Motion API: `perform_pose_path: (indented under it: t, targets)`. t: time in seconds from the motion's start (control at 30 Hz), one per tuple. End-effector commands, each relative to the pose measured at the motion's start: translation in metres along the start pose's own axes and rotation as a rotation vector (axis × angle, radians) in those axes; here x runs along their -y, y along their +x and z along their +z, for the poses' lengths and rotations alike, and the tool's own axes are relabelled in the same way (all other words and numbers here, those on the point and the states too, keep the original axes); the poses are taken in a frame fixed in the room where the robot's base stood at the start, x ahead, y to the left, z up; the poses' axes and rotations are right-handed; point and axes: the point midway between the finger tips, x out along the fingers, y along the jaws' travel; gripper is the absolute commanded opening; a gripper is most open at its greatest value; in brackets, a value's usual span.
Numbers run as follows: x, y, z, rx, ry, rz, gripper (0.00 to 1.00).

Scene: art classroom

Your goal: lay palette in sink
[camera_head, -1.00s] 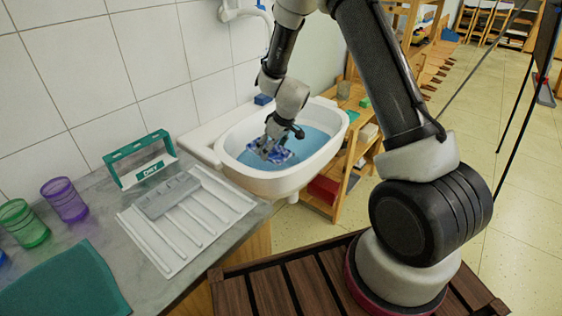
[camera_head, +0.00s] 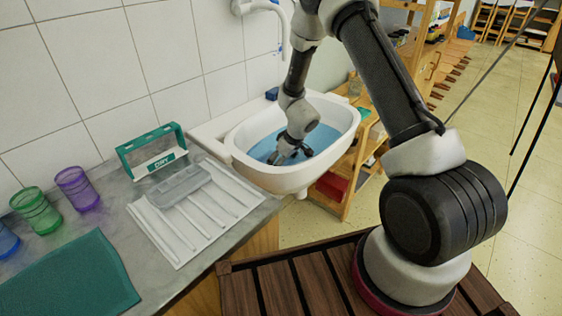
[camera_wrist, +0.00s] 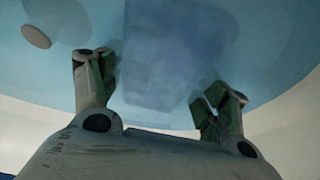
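The white sink (camera_head: 275,180) is attached to the wall and holds blue water (camera_head: 325,137). My gripper (camera_head: 287,157) reaches down into the basin. In the wrist view my gripper (camera_wrist: 157,85) is open, its two fingers wide apart with nothing clasped between them. A blurred, darker blue blocky shape past the fingers looks like the palette (camera_wrist: 165,50), under the water surface. I cannot tell its exact outline or whether it touches the bottom. In the head view the palette is not visible. A round drain (camera_wrist: 36,36) shows at upper left.
A faucet (camera_head: 285,30) hangs from the wall over the basin. Left of the sink, the counter holds a green DRY holder (camera_head: 152,152), a grey block (camera_head: 180,184) on a white ridged mat (camera_head: 160,228), cups (camera_head: 77,188) and a teal mat (camera_head: 70,280). A wooden shelf (camera_head: 350,185) stands right.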

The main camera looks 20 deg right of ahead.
Motion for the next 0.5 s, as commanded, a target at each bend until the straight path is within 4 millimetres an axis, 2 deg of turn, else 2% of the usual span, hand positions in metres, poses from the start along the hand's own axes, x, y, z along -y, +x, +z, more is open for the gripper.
perform_pose_path:
  t: [0.03, 0.07, 0.5]
  targets:
    - [-0.0001, -0.0004, -0.0004, -0.001, 0.000, 0.000, 0.89]
    - [-0.0001, -0.0004, -0.0004, -0.001, 0.000, 0.000, 0.94]
    - [-0.0001, -0.0052, -0.0019, -0.002, -0.003, 0.001, 0.94]
